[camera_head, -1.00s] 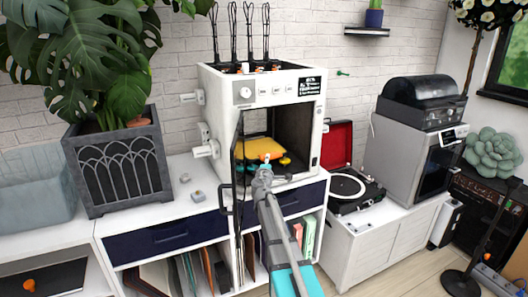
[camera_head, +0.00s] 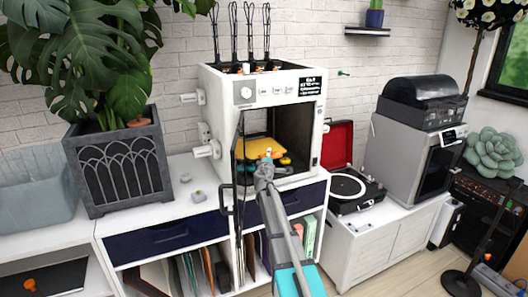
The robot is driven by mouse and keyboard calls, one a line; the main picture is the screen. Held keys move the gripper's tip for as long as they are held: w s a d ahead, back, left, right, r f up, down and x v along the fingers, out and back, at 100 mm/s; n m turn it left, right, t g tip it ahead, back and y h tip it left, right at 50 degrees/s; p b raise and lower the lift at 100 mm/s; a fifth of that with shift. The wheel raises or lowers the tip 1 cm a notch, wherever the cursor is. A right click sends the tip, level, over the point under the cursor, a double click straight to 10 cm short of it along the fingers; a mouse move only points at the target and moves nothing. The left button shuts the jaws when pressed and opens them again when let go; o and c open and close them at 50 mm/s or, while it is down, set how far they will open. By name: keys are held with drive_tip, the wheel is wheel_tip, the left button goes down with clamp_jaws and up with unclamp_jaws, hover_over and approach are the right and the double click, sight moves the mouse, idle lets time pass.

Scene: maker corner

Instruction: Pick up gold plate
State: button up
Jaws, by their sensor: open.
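The gold plate (camera_head: 258,147) is a yellow-gold sheet inside the open chamber of the white 3D printer (camera_head: 232,93). My gripper (camera_head: 268,160) is at the chamber opening, right in front of the plate. My arm reaches up to it from the bottom of the picture. The fingers are small and partly hidden by the wrist, and nothing shows held in them. I cannot tell whether they touch the plate. Part of the plate's front edge is hidden behind my gripper.
The printer's open door (camera_head: 239,165) stands at the left of the opening, close to my arm. The printer rests on a white cabinet (camera_head: 180,212). A planter (camera_head: 118,170) is to the left, and a record player (camera_head: 350,188) with a red lid is to the right.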

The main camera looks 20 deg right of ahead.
drive_tip(key=shift+d, duration=0.1)
idle(0.5)
clamp_jaws()
